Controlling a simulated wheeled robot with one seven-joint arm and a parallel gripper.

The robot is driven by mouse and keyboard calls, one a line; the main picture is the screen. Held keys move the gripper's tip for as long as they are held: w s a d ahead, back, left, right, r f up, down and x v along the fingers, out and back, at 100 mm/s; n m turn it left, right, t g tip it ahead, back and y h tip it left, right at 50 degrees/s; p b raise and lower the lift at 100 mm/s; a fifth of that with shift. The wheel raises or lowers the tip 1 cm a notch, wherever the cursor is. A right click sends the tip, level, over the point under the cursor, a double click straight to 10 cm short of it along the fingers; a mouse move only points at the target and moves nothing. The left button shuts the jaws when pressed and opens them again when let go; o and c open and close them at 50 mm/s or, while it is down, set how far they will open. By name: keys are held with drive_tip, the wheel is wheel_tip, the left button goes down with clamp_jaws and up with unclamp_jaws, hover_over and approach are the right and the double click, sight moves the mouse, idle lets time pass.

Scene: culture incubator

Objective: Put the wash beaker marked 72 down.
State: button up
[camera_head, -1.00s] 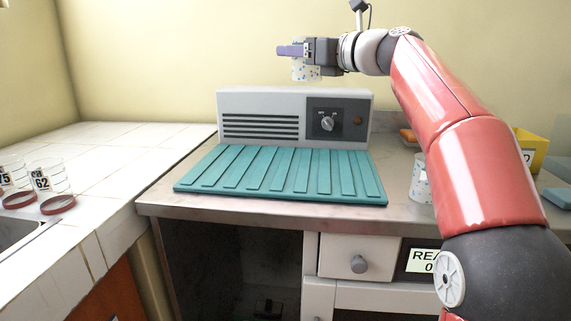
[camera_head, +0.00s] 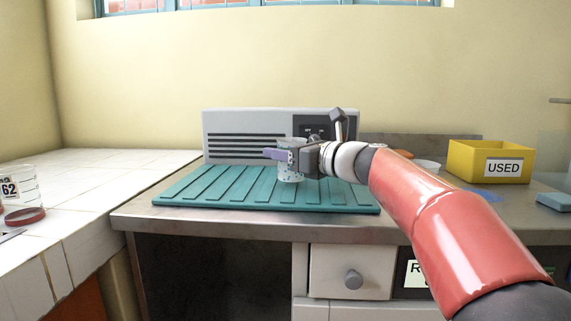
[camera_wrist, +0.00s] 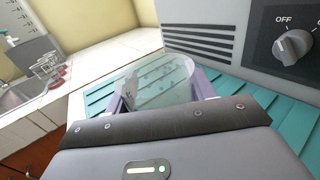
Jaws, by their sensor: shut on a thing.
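A clear beaker with blue specks (camera_head: 290,174) is held upright in my gripper (camera_head: 284,156). In the wrist view the beaker (camera_wrist: 160,82) sits between the two purple fingers, which are shut on it. No number shows on the side I can see. In the head view it is in front of the grey box and over the ribbed teal mat (camera_head: 200,191). I cannot tell whether its base touches the mat.
A grey box with vents and a knob (camera_head: 250,124) stands behind the mat. A yellow bin marked USED (camera_head: 465,162) is at the right. A beaker marked 62 (camera_head: 28,188) stands on the left tiled counter. The mat's left part is bare.

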drive_tip(key=shift+f, duration=0.6)
drive_tip(key=shift+f, duration=0.25)
drive_tip(key=o, duration=1.1)
drive_tip(key=shift+r, duration=0.1)
drive_tip(key=shift+r, duration=0.2)
drive_tip(key=v, duration=1.2)
